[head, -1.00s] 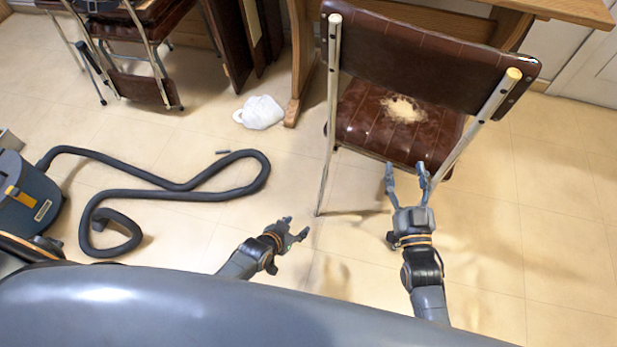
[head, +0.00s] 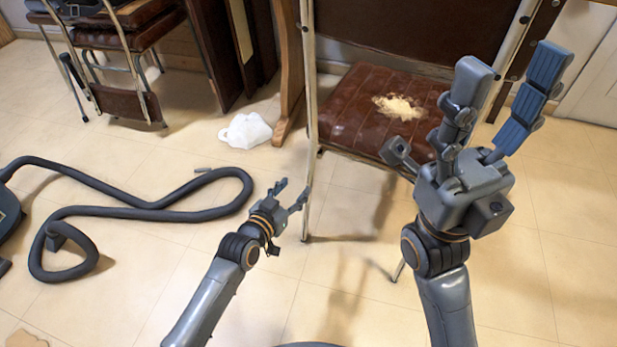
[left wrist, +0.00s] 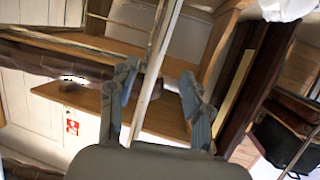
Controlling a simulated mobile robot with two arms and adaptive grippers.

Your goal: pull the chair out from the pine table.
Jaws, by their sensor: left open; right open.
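The chair has a dark brown back (head: 410,30), a ribbed brown seat (head: 350,110) with a torn pale patch, and metal posts. It faces the pine table, whose wooden leg (head: 288,75) shows behind it. My left gripper (head: 293,190) is open, low beside the chair's left metal post (head: 308,120). In the left wrist view this post (left wrist: 158,75) runs between the open fingers, with no finger clearly touching it. My right gripper (head: 512,65) is open and raised. The chair's right post (head: 516,40) shows between its fingers; I cannot tell whether it is within their reach.
A vacuum hose (head: 150,212) loops across the floor at the left. A white crumpled bag (head: 245,130) lies near the table leg. Another chair (head: 120,40) with things on it stands at the back left. The tiled floor at the right (head: 570,230) is clear.

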